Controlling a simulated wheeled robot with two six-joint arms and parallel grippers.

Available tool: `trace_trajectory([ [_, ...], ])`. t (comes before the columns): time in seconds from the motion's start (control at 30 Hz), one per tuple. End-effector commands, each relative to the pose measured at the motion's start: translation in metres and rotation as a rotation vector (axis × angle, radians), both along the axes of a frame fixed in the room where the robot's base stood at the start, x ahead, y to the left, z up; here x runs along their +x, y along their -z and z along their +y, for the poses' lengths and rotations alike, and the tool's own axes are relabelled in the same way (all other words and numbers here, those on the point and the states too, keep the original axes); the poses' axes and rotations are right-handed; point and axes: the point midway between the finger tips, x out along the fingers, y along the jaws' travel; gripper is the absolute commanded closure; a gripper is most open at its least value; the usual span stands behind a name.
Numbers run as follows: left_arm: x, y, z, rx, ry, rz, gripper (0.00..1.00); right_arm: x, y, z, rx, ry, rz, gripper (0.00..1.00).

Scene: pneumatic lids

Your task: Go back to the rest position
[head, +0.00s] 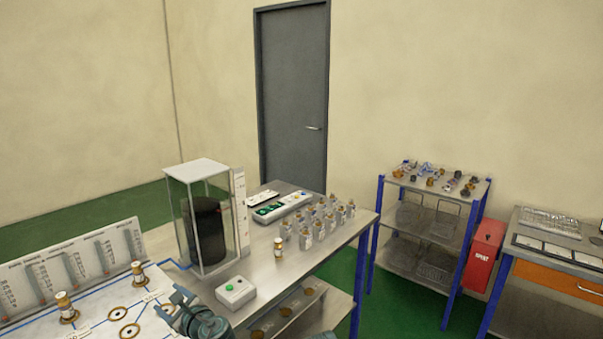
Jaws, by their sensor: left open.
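My left gripper (176,304) shows at the bottom edge of the head view, left of centre. It is open and I see nothing between its fingers. It is over the right part of a white board (100,314) with ringed round spots. Two small brass-and-white cylinders (66,307) stand on the board, left of the gripper and apart from it. My right gripper is not in view.
A steel table (262,272) carries a clear case (201,215) with a dark cylinder, a white button box (235,291) and several small jars (318,222). A blue-posted shelf (437,190) and a red bin (484,255) stand right. Green floor lies between.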

Motion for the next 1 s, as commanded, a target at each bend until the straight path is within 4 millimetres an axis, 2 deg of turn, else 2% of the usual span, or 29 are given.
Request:
trace_trajectory([
  [0.17,-0.013,0.034,-0.026,-0.306,-0.110,-0.099,0.31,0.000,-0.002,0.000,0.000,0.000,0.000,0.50],
  [0.27,-0.026,0.060,-0.049,-0.522,-0.213,-0.154,0.31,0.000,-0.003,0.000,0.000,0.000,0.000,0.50],
  [0.37,-0.047,0.094,-0.087,-0.786,-0.375,-0.201,0.31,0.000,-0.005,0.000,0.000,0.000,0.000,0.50],
  [0.43,-0.068,0.118,-0.123,-0.978,-0.533,-0.216,0.31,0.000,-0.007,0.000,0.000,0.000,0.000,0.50],
  [0.53,-0.101,0.144,-0.173,-1.180,-0.766,-0.209,0.31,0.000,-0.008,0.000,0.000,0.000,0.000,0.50],
  [0.6,-0.122,0.154,-0.203,-1.268,-0.911,-0.191,0.31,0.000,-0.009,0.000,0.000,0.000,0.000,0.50],
  [0.73,-0.153,0.163,-0.242,-1.349,-1.120,-0.153,0.31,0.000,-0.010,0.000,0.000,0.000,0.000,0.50],
  [0.83,-0.168,0.164,-0.259,-1.371,-1.211,-0.133,0.31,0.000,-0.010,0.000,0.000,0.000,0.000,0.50],
  [1.0,-0.175,0.165,-0.267,-1.379,-1.260,-0.125,0.31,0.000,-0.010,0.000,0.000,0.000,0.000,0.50],
])
